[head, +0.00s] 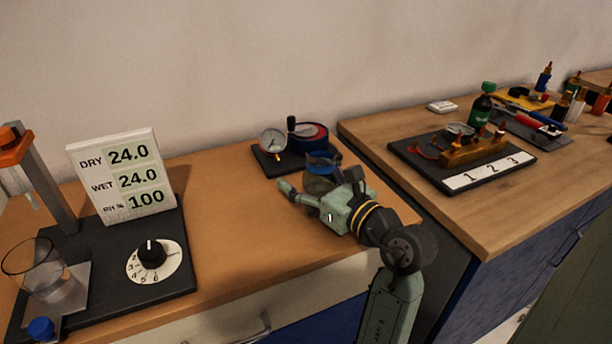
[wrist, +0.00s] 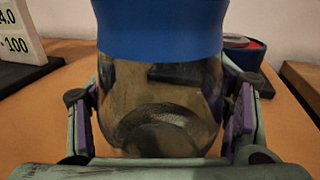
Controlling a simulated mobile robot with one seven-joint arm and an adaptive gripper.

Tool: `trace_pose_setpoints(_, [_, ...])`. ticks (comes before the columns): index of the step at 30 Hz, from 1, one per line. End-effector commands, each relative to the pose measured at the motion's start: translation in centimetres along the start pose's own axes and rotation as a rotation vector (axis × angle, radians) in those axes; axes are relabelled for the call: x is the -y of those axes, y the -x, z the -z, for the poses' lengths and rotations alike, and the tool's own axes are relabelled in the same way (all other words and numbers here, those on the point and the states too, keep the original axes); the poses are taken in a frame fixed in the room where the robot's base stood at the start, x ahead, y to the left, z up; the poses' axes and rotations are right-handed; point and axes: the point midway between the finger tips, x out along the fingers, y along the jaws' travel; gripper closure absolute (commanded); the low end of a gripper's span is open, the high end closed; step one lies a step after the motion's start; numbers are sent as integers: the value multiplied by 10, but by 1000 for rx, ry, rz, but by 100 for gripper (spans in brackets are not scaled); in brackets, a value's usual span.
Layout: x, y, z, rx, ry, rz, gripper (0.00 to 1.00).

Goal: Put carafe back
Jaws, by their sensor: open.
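The carafe (head: 321,166) is a clear glass vessel with a blue collar, upright on the wooden bench (head: 235,205) in the head view. My gripper (head: 319,184) is around it at the front. In the wrist view the carafe (wrist: 160,85) fills the middle, between the purple pads of my gripper (wrist: 162,112). The fingers are open, one on each side of the glass; I cannot tell whether either pad touches it. Its lower part is hidden in the head view by my gripper.
At left, a black base (head: 180,270) carries a readout panel (head: 125,175), a dial (head: 152,256), a stand and a glass beaker (head: 42,272). A pressure gauge (head: 272,142) stands behind the carafe. The right bench (head: 470,215) holds a numbered board and tools. Bench space left of my gripper is clear.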

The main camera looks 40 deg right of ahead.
Motion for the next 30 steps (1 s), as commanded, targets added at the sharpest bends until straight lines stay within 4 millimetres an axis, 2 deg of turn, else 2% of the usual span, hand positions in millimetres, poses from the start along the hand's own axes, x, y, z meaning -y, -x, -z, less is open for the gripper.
trace_pose_setpoints(5, [1, 22, 1, 2, 2, 4, 29])
trace_pose_setpoints(12, [1, 76, 2, 0, 3, 5, 29])
trace_pose_setpoints(18, [1, 108, 0, 0, 2, 2, 29])
trace_pose_setpoints(23, [0, 119, -1, 1, 1, 0, 29])
trace_pose_setpoints(30, [0, 120, -2, 0, 0, 0, 29])
